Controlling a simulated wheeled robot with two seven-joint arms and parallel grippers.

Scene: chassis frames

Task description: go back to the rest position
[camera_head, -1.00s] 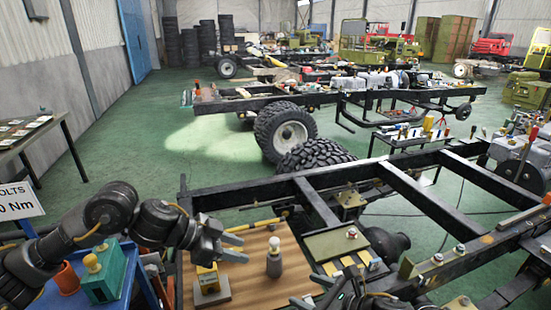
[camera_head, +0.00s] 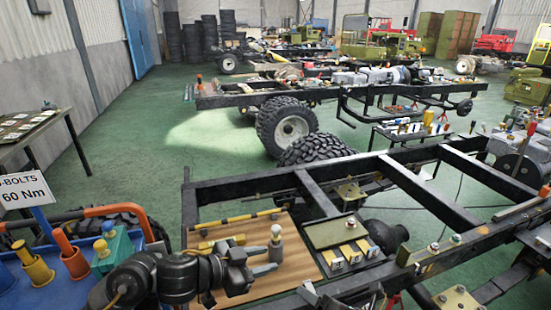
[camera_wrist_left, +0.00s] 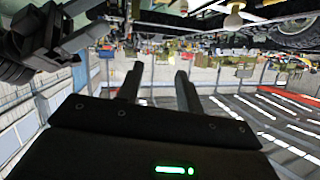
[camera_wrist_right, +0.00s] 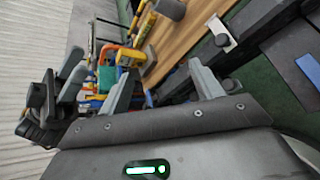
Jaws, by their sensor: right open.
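My left gripper (camera_head: 267,258) reaches in over the wooden board, its fingers apart, close to a grey post with a pale knob (camera_head: 276,243). I cannot tell whether they touch. The left wrist view shows the same two fingers (camera_wrist_left: 158,85) spread with nothing between them.
The black chassis frame (camera_head: 240,186) surrounds the wooden board (camera_head: 300,262). Several yellow-and-white blocks (camera_head: 350,253) sit on the frame's plate. A blue cart (camera_head: 45,292) with orange and yellow cups and a green block stands at the left, below a sign (camera_head: 25,192).

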